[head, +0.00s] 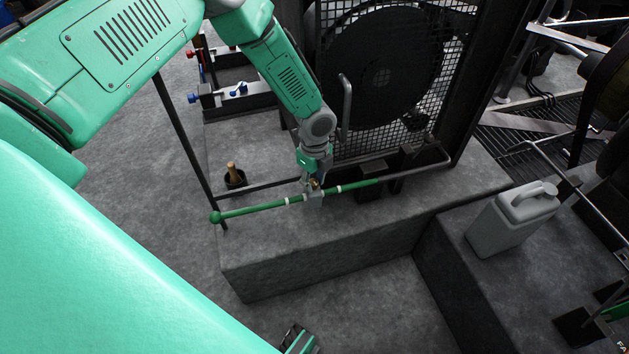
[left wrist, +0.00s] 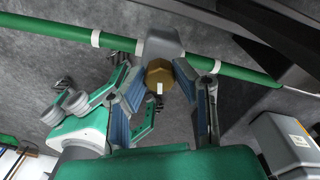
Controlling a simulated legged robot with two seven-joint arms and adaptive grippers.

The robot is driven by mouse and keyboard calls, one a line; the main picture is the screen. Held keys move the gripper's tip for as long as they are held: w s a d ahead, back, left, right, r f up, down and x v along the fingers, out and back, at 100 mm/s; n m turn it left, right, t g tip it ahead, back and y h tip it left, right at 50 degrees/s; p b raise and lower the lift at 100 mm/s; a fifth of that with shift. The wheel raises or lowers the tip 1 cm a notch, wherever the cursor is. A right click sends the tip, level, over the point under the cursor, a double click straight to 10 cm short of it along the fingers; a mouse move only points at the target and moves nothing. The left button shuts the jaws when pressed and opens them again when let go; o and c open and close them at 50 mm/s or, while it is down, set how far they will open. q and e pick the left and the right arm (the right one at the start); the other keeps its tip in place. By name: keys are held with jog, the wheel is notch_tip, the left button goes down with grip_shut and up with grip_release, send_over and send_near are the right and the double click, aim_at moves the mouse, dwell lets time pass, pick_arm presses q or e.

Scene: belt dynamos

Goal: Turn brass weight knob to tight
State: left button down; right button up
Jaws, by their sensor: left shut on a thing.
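The brass weight knob (left wrist: 159,73) is a faceted knob with a small white mark on its face. It sits against a grey weight block (left wrist: 164,44) on a green bar (left wrist: 235,71) with white bands. My left gripper (left wrist: 163,84) has its blue-padded fingers closed on both sides of the knob. In the head view, my left gripper (head: 314,180) reaches down to the green bar (head: 260,207), and the knob is mostly hidden there. A dark and green part at the bottom edge of the head view looks like my right gripper (head: 299,340); its fingers are unclear.
The bar crosses above a concrete block (head: 300,250). Behind it stands a mesh guard (head: 445,60) over a dark wheel (head: 378,70). A small cup with a wooden handle (head: 234,176) is left of my gripper. A grey jug (head: 510,220) stands at right.

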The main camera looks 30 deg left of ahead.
aim_at(314, 179)
pick_arm(q)
jog(key=c, duration=1.3)
grip_release()
jog(key=shift+w+a, duration=0.15)
jog(key=shift+w, duration=0.05)
notch_tip(314, 179, up, 12)
jog(key=shift+w, duration=0.2)
jog(key=shift+a+f, duration=0.1)
